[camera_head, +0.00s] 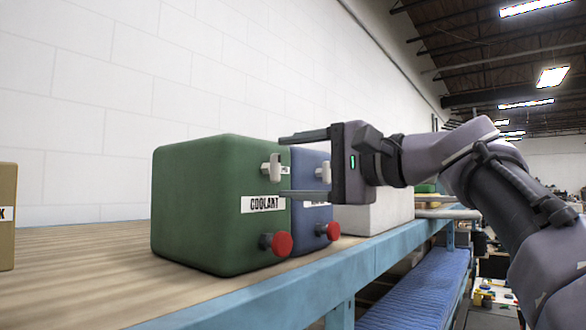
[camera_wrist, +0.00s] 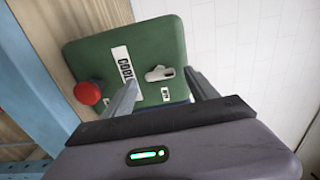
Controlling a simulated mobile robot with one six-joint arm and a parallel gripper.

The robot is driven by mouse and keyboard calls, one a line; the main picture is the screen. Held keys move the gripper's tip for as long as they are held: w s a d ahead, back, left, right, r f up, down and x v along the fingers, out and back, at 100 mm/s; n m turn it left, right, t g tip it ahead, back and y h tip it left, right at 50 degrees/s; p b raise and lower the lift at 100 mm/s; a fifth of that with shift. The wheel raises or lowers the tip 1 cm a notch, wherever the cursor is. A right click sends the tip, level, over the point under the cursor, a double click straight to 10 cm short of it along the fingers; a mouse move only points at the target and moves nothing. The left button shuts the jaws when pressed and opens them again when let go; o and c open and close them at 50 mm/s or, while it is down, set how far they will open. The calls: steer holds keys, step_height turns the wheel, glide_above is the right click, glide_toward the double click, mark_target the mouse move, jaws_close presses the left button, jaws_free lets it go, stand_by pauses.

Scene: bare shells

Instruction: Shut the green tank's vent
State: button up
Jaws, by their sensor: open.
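The green tank (camera_head: 200,205), labelled COOLANT, stands on the wooden top; it fills the upper middle of the wrist view (camera_wrist: 150,45). Its front bears a white lever (camera_head: 274,168) standing about upright, with a small unreadable tag beside it. The lever shows clear of the fingers in the wrist view (camera_wrist: 159,73). A red knob (camera_head: 282,244) sits lower on the same face. My gripper (camera_head: 281,167) is open and empty, one finger above and one below the lever's height. In the wrist view my gripper (camera_wrist: 162,78) has its fingertips on either side of the lever; contact cannot be told.
A blue tank (camera_head: 310,165) with its own white lever and red knob (camera_head: 331,231) stands close beside the green one. A pale box (camera_head: 375,215) is beyond it. A tan box (camera_head: 7,215) is at the far left. The blue bench edge (camera_head: 270,302) runs along the front.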

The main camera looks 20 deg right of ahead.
steer(key=b+v, duration=0.1)
steer(key=v, duration=1.4)
steer(key=shift+b, duration=0.3)
